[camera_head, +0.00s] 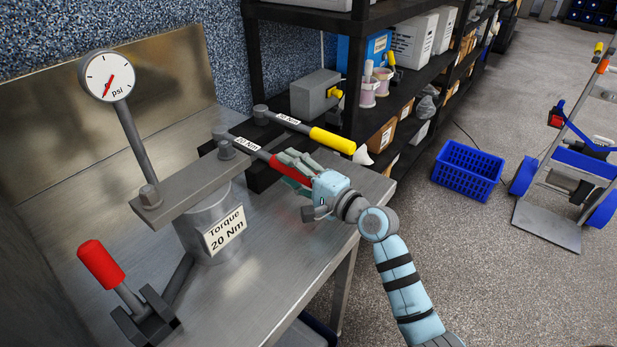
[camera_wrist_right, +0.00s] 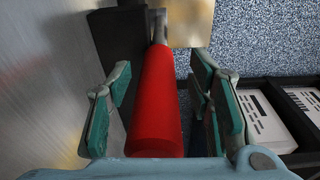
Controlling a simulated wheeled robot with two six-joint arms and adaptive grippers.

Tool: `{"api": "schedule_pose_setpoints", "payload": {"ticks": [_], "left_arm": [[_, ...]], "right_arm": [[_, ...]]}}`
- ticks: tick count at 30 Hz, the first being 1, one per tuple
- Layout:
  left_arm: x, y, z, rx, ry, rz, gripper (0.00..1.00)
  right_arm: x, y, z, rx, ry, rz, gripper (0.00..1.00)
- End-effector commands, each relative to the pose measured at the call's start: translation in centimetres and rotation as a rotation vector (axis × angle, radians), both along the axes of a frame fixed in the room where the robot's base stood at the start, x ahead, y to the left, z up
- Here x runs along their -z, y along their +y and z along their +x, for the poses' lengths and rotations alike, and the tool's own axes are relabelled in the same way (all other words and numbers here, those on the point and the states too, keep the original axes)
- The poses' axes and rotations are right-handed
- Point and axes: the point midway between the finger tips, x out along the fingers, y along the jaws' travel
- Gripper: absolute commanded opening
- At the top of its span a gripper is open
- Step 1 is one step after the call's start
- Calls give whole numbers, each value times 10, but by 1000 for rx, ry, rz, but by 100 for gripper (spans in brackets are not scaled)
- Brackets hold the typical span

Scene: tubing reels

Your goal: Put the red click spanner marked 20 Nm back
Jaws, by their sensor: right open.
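The red click spanner (camera_head: 287,170) has a grey shaft with a white label reading 20 Nm. Its head is at the bolt at the far end of the grey clamp bar (camera_head: 188,188); I cannot tell whether it touches the bolt. My right gripper (camera_head: 298,168) is open at the red handle. In the right wrist view the handle (camera_wrist_right: 157,105) lies between the spread fingers of the gripper (camera_wrist_right: 160,78), with a gap to the right finger. A dark rack (camera_head: 258,178) lies behind and under the spanners, partly hidden. My left gripper is out of view.
A yellow-handled spanner (camera_head: 332,140) lies just behind the red one. A psi gauge (camera_head: 106,76), a cylinder labelled Torque 20 Nm (camera_head: 212,226) and a red-handled clamp (camera_head: 101,264) stand on the metal bench (camera_head: 270,272). Shelves (camera_head: 392,104) stand behind.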

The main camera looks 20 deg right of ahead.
Motion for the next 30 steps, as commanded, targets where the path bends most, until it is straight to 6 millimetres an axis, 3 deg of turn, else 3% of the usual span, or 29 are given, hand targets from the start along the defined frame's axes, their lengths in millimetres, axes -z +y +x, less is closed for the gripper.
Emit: {"api": "schedule_pose_setpoints", "payload": {"ticks": [15,30], "left_arm": [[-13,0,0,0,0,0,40],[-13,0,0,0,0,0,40]], "right_arm": [[-2,-48,-91,0,2,-5,47],[-3,-52,-99,-1,0,0,47]]}}
